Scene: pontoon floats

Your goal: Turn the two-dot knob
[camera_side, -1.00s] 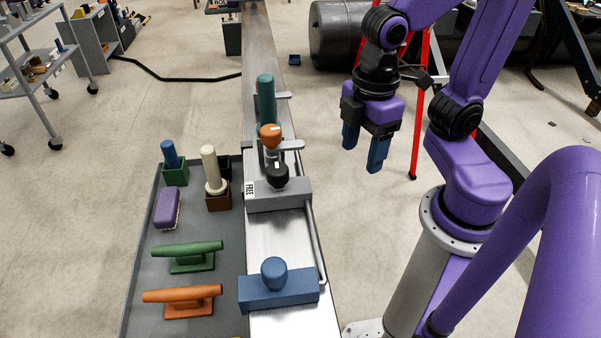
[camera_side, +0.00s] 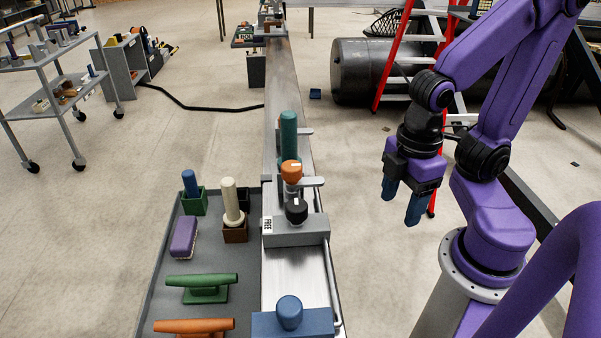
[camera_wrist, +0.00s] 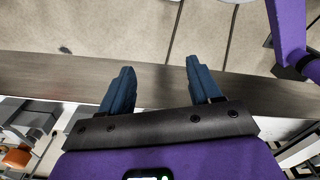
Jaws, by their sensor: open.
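An orange knob (camera_side: 291,170) with a pale mark on top stands on the narrow metal beam, and a black knob (camera_side: 296,209) with a white mark sits in front of it on a grey block (camera_side: 296,231) labelled FREE. I cannot make out dots on either, so I cannot tell which is the two-dot knob. My gripper (camera_side: 402,207) hangs in the air right of both knobs, open and empty, fingers pointing down. In the wrist view its fingers (camera_wrist: 160,72) are spread over the dark beam, and an orange knob (camera_wrist: 17,158) shows at the lower left edge.
A green cylinder (camera_side: 288,135) stands behind the orange knob. A blue block with a round knob (camera_side: 289,313) is nearer on the beam. A grey tray (camera_side: 250,265) at left holds green and orange handles, a purple brush and several holders. Air between gripper and knobs is clear.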

